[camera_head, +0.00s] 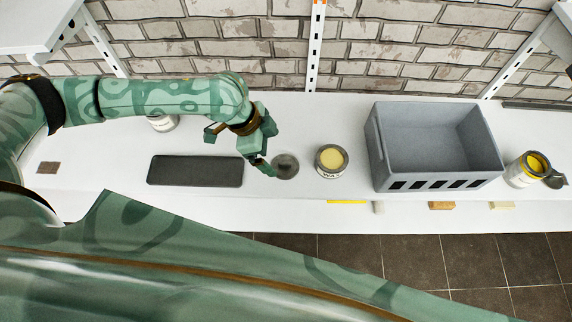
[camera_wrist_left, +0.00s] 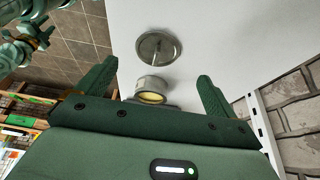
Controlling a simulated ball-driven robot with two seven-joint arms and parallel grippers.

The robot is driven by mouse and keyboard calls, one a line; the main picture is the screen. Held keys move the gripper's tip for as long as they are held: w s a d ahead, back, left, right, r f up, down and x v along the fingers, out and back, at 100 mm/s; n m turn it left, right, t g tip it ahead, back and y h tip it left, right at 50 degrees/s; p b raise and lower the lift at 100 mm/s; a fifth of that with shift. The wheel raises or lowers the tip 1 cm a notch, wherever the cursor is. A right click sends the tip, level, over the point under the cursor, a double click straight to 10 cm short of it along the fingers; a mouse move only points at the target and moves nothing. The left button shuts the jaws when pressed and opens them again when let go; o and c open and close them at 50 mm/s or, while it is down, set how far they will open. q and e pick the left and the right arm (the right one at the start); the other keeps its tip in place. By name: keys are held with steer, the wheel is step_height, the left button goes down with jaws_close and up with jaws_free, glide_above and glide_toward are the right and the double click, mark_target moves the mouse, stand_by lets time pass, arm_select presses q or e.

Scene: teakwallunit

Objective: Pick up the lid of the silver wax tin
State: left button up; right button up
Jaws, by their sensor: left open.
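The silver wax tin (camera_head: 331,161) stands upright and open on the white worktop, with yellow wax inside. Its round grey lid (camera_head: 285,166) lies flat on the worktop just left of it. My left gripper (camera_head: 271,152) is open and empty, just left of and above the lid. In the left wrist view the lid (camera_wrist_left: 158,47) shows whole, beyond the spread fingers (camera_wrist_left: 153,75). The tin (camera_wrist_left: 151,86) shows between the fingers, partly hidden by the gripper's body. Green parts of my own show at that view's top left; I cannot make out the right gripper's jaws.
A grey crate (camera_head: 437,150) stands right of the tin, and an open yellow tin (camera_head: 527,168) beyond it. A dark tray (camera_head: 196,170) lies left of the lid. A white can (camera_head: 162,123) stands behind the tray. Small blocks (camera_head: 441,206) lie along the front edge. A brick wall closes the back.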

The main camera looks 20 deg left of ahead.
mark_target(284, 163)
arm_select(q)
steer(key=shift+x, duration=0.75)
steer(key=shift+s+d+f, duration=0.15)
steer(key=shift+d+f, duration=0.05)
steer(key=shift+f, duration=0.1)
steer(key=b+x, duration=0.1)
steer(key=x, duration=0.1)
steer(key=b+x, duration=0.1)
steer(key=x, duration=0.1)
steer(key=shift+d+f, duration=0.2)
steer(key=shift+d, duration=0.1)
steer(key=shift+r, duration=0.15)
arm_select(e)
step_height(284, 163, down, 2)
steer(key=shift+w+f, duration=0.15)
steer(key=shift+f, duration=0.1)
arm_select(q)
steer(key=c, duration=1)
